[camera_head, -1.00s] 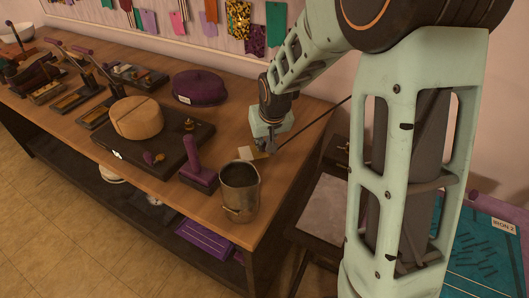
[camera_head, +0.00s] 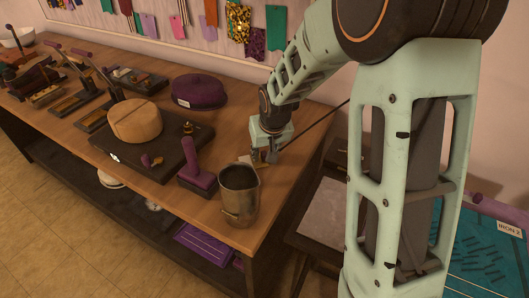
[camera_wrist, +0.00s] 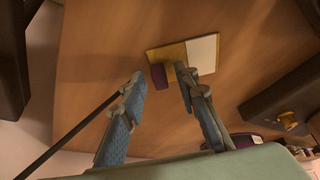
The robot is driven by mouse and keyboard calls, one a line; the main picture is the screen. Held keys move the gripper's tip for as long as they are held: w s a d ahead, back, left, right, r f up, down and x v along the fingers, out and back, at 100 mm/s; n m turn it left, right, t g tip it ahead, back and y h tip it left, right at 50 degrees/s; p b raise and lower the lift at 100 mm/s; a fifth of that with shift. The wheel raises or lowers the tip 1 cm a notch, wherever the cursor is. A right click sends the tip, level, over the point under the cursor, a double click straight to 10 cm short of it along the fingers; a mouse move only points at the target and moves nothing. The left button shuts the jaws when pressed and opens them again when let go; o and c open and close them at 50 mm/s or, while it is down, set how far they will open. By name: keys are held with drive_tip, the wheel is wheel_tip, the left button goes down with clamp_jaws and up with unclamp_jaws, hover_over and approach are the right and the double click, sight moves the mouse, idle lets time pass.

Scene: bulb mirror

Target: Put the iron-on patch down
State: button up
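A flat gold-and-white piece (camera_wrist: 203,53) lies on the wooden table in the wrist view. A small dark purple piece (camera_wrist: 158,76) sits at its lower left edge; I cannot tell which of these is the iron-on patch. In the head view the pale piece (camera_head: 246,159) is partly hidden by my gripper. My gripper (camera_wrist: 160,84) is open, with its two blue-grey fingers apart and the purple piece showing beyond the gap. The right fingertip overlaps the gold edge in the picture; contact is unclear. My gripper (camera_head: 265,157) is low over the table's right end.
A thin dark rod (camera_head: 315,130) slants beside the fingers. A dark board (camera_head: 185,150) bears a round wooden block (camera_head: 135,120). A purple cap (camera_head: 199,91) lies behind.

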drive_tip(key=shift+s+r, duration=0.1)
drive_tip(key=shift+r, duration=0.45)
drive_tip(key=p+v, duration=0.1)
drive_tip(key=v, duration=1)
drive_tip(key=shift+d+r, duration=0.1)
drive_tip(key=shift+r, duration=0.05)
